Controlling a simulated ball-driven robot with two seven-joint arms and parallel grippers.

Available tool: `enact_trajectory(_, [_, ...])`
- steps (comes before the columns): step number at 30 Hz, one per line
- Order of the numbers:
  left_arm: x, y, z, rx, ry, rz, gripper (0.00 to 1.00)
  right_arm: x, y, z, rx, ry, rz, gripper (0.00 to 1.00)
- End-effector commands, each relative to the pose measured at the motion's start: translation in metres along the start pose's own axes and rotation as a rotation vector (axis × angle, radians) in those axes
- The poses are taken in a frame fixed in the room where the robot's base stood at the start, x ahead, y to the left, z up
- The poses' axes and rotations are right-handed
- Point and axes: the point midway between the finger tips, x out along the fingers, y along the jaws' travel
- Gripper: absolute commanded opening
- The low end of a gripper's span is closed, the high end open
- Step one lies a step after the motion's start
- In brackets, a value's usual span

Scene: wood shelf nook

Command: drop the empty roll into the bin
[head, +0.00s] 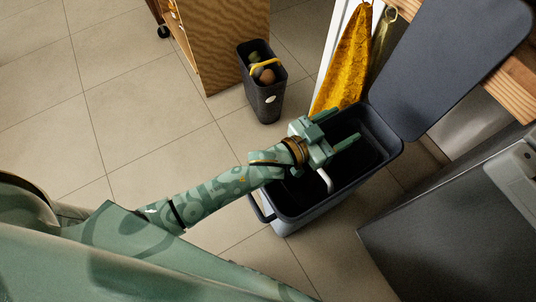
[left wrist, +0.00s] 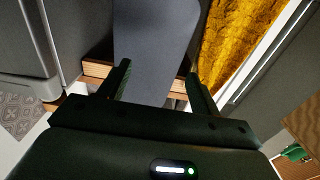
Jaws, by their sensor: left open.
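The large dark grey bin (head: 302,218) stands on the floor at centre right in the head view. Its lid (head: 450,62) is swung up and open; the lid also fills the middle of the left wrist view (left wrist: 153,40). My left gripper (head: 348,124) is above the bin's opening with its fingers apart. In the left wrist view the space between the fingers (left wrist: 158,70) is empty. A small pale piece (head: 325,181) shows just below the gripper; I cannot tell what it is. I cannot make out the empty roll; the bin's inside is dark and partly hidden by my arm.
A small dark bin (head: 264,102) holding roundish scraps stands behind, beside a wooden cabinet (head: 218,40). A mustard towel (head: 345,60) hangs next to the lid. A dark grey appliance (head: 455,215) stands at right. The tiled floor at left is clear.

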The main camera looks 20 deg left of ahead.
Motion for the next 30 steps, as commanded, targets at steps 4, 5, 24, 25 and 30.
enact_trajectory(4, [-0.015, 0.011, -0.046, 0.005, 0.010, 0.001, 0.64, -0.021, -0.014, 0.002, 0.046, 0.035, -0.017, 0.36])
enact_trajectory(5, [-0.019, 0.014, -0.054, 0.005, 0.011, 0.001, 0.64, -0.025, -0.017, 0.003, 0.057, 0.042, -0.022, 0.36])
enact_trajectory(24, [-0.112, 0.080, -0.113, 0.001, 0.003, 0.000, 0.64, -0.074, -0.028, -0.002, 0.113, 0.111, -0.031, 0.36])
enact_trajectory(25, [-0.113, 0.081, -0.113, 0.001, 0.003, 0.000, 0.64, -0.075, -0.028, -0.002, 0.113, 0.111, -0.031, 0.36])
enact_trajectory(30, [-0.114, 0.082, -0.112, 0.001, 0.002, 0.000, 0.64, -0.074, -0.028, -0.002, 0.113, 0.111, -0.031, 0.36])
